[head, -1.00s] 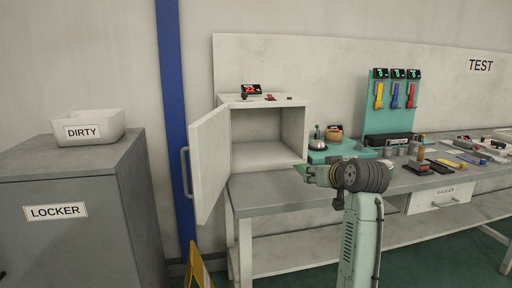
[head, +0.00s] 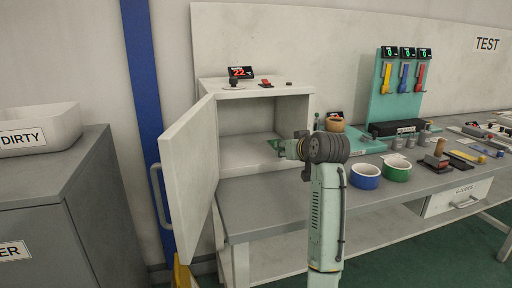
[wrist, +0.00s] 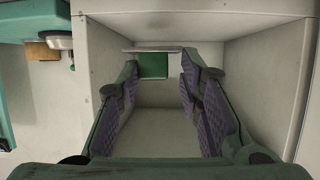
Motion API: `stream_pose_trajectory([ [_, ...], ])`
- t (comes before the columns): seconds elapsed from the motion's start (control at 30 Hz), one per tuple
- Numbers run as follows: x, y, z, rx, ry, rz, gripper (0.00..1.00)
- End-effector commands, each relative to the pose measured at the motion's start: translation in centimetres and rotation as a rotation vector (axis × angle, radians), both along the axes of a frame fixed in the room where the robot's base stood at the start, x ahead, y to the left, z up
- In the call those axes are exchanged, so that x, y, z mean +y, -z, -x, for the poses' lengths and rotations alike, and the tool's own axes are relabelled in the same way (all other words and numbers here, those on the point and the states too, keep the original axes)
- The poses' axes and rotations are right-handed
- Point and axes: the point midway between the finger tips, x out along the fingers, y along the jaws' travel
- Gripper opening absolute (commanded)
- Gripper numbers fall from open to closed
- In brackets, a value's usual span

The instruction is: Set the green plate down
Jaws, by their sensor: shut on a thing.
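The green plate (wrist: 153,66) shows in the wrist view as a small green square between my fingertips. In the head view only a small green edge of the plate (head: 273,143) shows; my wrist hides the rest. My gripper (head: 280,146) is at the open front of the white cabinet (head: 207,101), reaching inward. In the wrist view my gripper (wrist: 160,68) has its purple-padded fingers on both sides of the plate, inside the cabinet walls. The cabinet floor (wrist: 160,120) is bare below. I cannot tell the gap between plate and floor.
The cabinet door (head: 190,165) stands open on the left. A display (head: 240,72) and small controls sit on top. A blue cup (head: 365,176) and a green cup (head: 397,169) stand on the bench to the right. A grey locker (head: 60,205) bears a white DIRTY bin (head: 40,128).

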Motion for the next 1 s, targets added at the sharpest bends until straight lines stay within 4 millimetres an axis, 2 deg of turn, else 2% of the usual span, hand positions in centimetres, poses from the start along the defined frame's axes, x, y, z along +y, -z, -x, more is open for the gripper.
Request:
stream_pose_trajectory([
  [0.03, 1.2, -0.3, -1.0, 0.001, -0.004, 0.001, 0.00],
  [0.2, 4.3, 0.0, -4.4, 0.000, -0.004, -0.001, 0.00],
  [0.43, 7.4, 0.6, -7.8, -0.001, -0.001, 0.000, 0.00],
  [0.7, 8.7, 0.9, -9.2, -0.001, -0.001, 0.000, 0.00],
  [0.9, 8.5, 4.1, -9.1, 0.000, 0.000, -0.001, 0.00],
  [1.0, 8.5, 4.4, -9.1, -0.004, 0.000, -0.001, 0.00],
])
